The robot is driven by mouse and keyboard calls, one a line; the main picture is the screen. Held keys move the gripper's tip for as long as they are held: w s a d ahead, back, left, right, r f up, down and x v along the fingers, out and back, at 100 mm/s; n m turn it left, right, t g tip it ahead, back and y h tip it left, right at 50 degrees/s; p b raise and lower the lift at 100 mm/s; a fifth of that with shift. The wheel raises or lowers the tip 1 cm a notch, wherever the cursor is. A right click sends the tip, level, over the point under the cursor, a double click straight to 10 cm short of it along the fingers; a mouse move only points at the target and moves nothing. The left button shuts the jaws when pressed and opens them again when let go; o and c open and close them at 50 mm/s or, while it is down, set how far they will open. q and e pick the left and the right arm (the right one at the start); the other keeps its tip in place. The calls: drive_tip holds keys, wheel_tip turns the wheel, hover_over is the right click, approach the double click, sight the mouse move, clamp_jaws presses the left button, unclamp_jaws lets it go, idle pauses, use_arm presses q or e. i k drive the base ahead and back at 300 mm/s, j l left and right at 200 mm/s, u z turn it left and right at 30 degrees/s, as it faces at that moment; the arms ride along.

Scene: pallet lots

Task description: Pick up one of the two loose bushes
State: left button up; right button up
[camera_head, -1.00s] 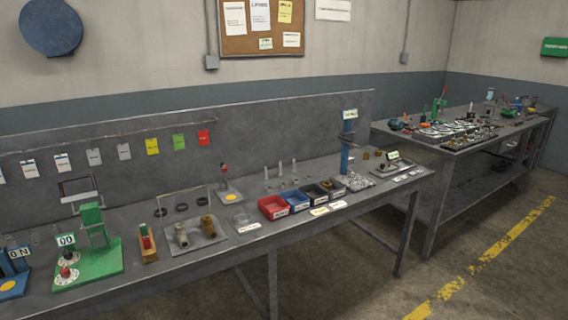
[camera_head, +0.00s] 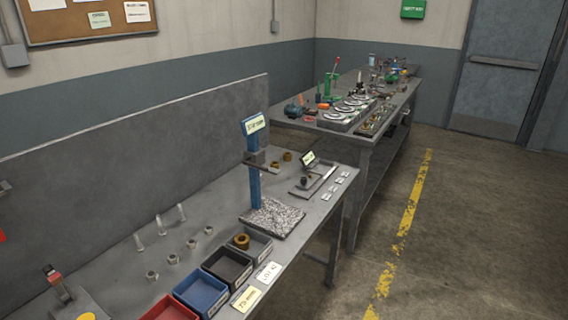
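Two small brown-bronze bushes stand loose on the grey bench (camera_head: 110,262), behind and right of the blue stand (camera_head: 255,180). The nearer bush (camera_head: 275,166) is just right of the stand's arm. The farther bush (camera_head: 287,156) is close beside it, toward the back edge. Another bronze bush (camera_head: 241,241) sits in a grey bin (camera_head: 258,246) in the row of bins. Neither of my grippers is in view.
The blue stand rises from a speckled plate (camera_head: 272,218). A plate with a small device and a lit display (camera_head: 308,158) stands right of the bushes. Black (camera_head: 227,266), blue (camera_head: 201,292) and red bins line the front edge. Floor is clear right of the bench.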

sight(286, 155)
drive_tip(key=i+u, duration=0.1)
drive_tip(key=u, duration=0.2)
drive_tip(key=i+u, duration=0.1)
drive_tip(key=u, duration=0.25)
drive_tip(key=i+l+u, duration=0.2)
drive_tip(key=l+u, duration=0.2)
drive_tip(key=l, duration=0.15)
drive_tip(key=i+l+u, duration=0.15)
drive_tip(key=l+u, duration=0.3)
drive_tip(key=l, duration=0.15)
drive_tip(key=l+u, duration=0.4)
drive_tip(key=l, duration=0.25)
